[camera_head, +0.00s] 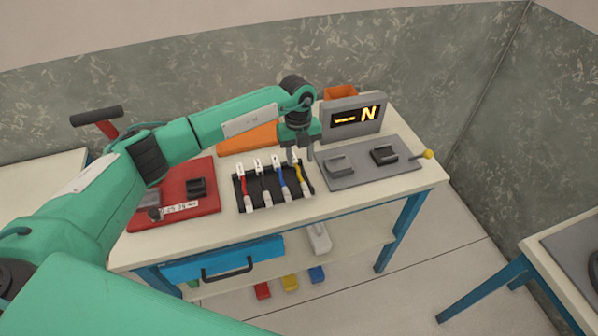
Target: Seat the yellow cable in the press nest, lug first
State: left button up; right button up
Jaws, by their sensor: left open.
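The yellow cable (301,177) lies in the rightmost slot of a black rack (252,203), with white and grey ends. Red, black and blue cables lie in the slots to its left. My left gripper (300,160) is open and points down at the far end of the yellow cable; I cannot tell if it touches. A grey plate (350,180) to the right carries a grey block (339,165) and a dark block (384,155). Which block is the press nest is not clear. A lever with a yellow knob (428,154) stands at its right edge. My right gripper is out of view.
A grey display (354,118) showing "N" stands behind the plate, near an orange bin (341,93). A red board (207,199) with dark fixtures lies left of the rack. An orange piece (247,140) lies behind. The table's front strip (330,207) is clear.

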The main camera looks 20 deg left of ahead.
aim_at(299, 172)
pick_arm(q)
jog(key=f, duration=0.1)
jog(key=f+p, duration=0.1)
jog(key=f, duration=0.1)
jog(key=shift+s+a+f, duration=0.15)
jog(key=shift+s+f, duration=0.1)
jog(key=shift+f, duration=0.65)
grip_shut()
jog(key=shift+r, duration=0.15)
